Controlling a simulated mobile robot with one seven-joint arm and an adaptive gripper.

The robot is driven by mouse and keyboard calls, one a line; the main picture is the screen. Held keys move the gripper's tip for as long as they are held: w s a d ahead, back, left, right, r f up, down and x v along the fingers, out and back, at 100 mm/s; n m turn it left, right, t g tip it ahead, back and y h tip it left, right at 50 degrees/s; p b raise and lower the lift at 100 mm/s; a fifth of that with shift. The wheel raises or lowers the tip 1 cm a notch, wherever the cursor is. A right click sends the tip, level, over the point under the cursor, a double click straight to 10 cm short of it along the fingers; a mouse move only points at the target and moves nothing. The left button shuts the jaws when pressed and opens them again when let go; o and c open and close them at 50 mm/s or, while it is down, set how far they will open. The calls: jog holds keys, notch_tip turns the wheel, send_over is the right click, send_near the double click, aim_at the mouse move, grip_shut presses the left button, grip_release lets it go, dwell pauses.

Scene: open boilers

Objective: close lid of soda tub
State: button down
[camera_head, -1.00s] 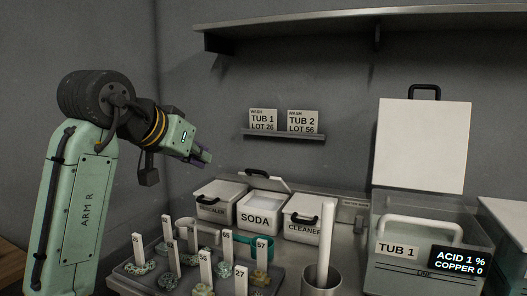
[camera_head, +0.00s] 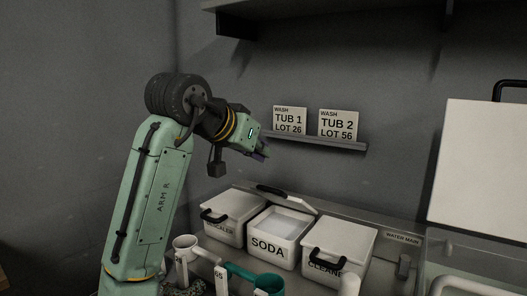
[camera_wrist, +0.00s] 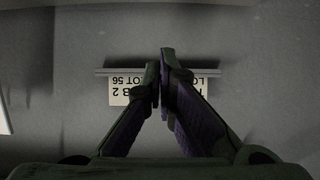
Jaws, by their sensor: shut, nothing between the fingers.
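The soda tub (camera_head: 270,245) is a white box labelled SODA, in the middle of the row of three tubs in the head view. Its lid (camera_head: 287,199) is raised and tilted at the back, with a black handle (camera_head: 271,189), and pale contents show inside. My gripper (camera_head: 262,153) is above and behind the tubs, left of the wall shelf and apart from the lid. In the wrist view my gripper (camera_wrist: 159,72) has its purple-padded fingers together and empty, pointing at the wall with the tub cards.
The descaler tub (camera_head: 236,216) and the cleaner tub (camera_head: 340,244) stand on either side with lids shut. A small wall shelf (camera_head: 318,143) holds two cards. A teal cup (camera_head: 256,278) stands in front. A large white panel (camera_head: 477,160) rises at right.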

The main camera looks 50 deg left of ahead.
jog(key=p, duration=0.2)
send_over(282, 199)
jog(key=a, duration=0.2)
jog(key=f, duration=0.3)
jog(key=shift+s+d+f, duration=0.1)
jog(key=shift+s+f, duration=0.15)
jog(key=shift+f, duration=0.1)
jog(key=shift+s+d+f+p, duration=0.15)
jog(key=shift+s+f+p, duration=0.15)
jog(key=shift+s+f, duration=0.3)
jog(key=shift+s+d+f+p, duration=0.15)
jog(key=shift+s+f+p, duration=0.1)
jog(key=shift+s+f, duration=0.3)
jog(key=shift+s+d+f, duration=0.15)
jog(key=shift+s+f, duration=0.1)
jog(key=shift+f, duration=0.15)
